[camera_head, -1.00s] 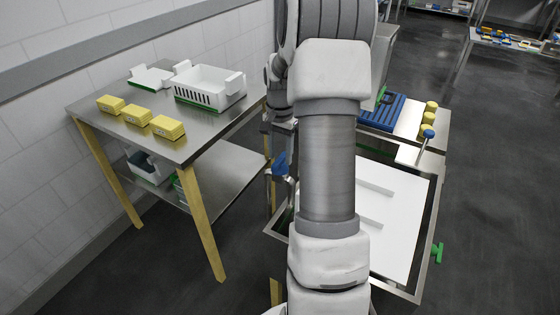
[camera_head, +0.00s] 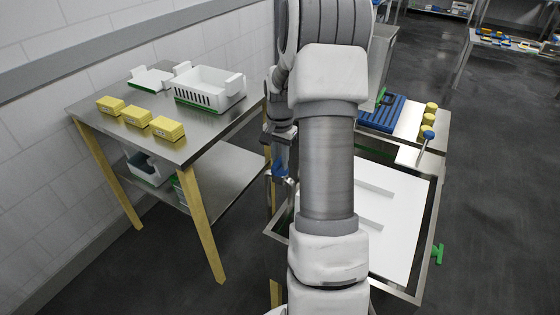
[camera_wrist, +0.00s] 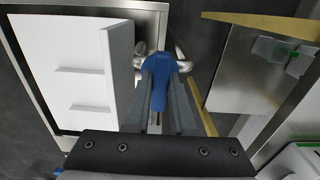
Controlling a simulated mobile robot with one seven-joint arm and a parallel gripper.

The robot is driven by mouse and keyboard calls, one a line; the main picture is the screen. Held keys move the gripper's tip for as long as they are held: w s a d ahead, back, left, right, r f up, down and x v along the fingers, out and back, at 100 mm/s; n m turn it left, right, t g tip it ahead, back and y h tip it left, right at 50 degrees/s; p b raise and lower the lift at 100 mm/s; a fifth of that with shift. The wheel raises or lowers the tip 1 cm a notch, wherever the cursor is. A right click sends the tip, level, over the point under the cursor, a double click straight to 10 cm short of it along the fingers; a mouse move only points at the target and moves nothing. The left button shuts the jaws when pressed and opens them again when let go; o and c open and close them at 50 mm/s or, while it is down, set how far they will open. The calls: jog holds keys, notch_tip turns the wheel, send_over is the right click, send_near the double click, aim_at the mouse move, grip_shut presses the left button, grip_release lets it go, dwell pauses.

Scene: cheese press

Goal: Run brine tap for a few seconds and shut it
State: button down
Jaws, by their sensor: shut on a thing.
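The blue tap handle (camera_wrist: 160,82) sits between my gripper's fingers in the wrist view, with the silver tap body (camera_wrist: 183,58) just beyond it. My gripper (camera_wrist: 160,70) is shut on the handle. In the head view, my gripper (camera_head: 281,155) is at the left side of the white-lined vat (camera_head: 405,220), and a bit of the blue handle (camera_head: 279,171) shows below the fingers. My arm hides much of the tap and the vat's near left side. I cannot see whether brine is flowing.
A steel table (camera_head: 205,135) at left holds yellow blocks (camera_head: 138,115) and a white crate (camera_head: 210,85). A blue rack (camera_head: 385,113) and yellow rounds (camera_head: 428,120) lie beyond the vat. A green handle (camera_head: 438,254) juts from its right side. Floor at right is clear.

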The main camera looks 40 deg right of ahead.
jog(key=shift+n, duration=0.5)
jog(key=n, duration=0.3)
jog(key=shift+p, duration=0.3)
jog(key=n, duration=0.4)
jog(key=shift+r+p, duration=0.1)
jog(key=shift+p, duration=0.2)
jog(key=n, duration=0.5)
jog(key=shift+p, duration=0.3)
jog(key=shift+n+p, duration=0.35)
jog(key=shift+n, duration=1.55)
jog(key=c, duration=0.8)
grip_release()
jog(key=shift+o, duration=0.2)
